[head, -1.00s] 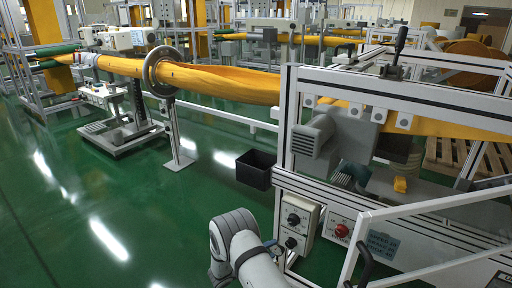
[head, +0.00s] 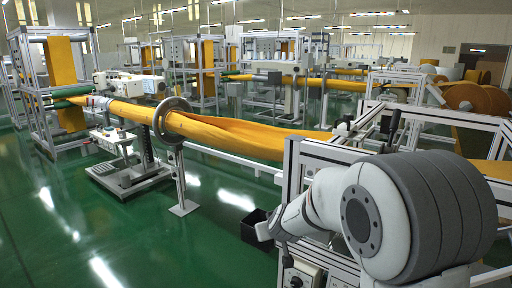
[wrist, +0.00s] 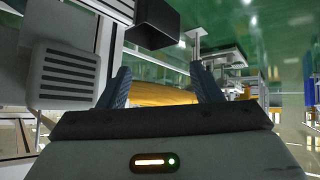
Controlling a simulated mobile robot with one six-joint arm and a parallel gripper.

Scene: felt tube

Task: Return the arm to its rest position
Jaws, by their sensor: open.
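My arm is raised and folded at the lower right of the head view, in front of the machine frame. My gripper is not seen clearly in the head view. In the wrist view my gripper (wrist: 160,88) has its two blue-grey fingers spread wide apart, with nothing between them. Beyond the fingers lie a yellow felt tube (wrist: 165,93) and the green floor. The same yellow felt tube (head: 225,133) runs through a grey ring (head: 172,120) in the head view.
A grey ribbed motor housing (wrist: 65,75) is close on the left there. Open green floor (head: 130,235) lies to the left.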

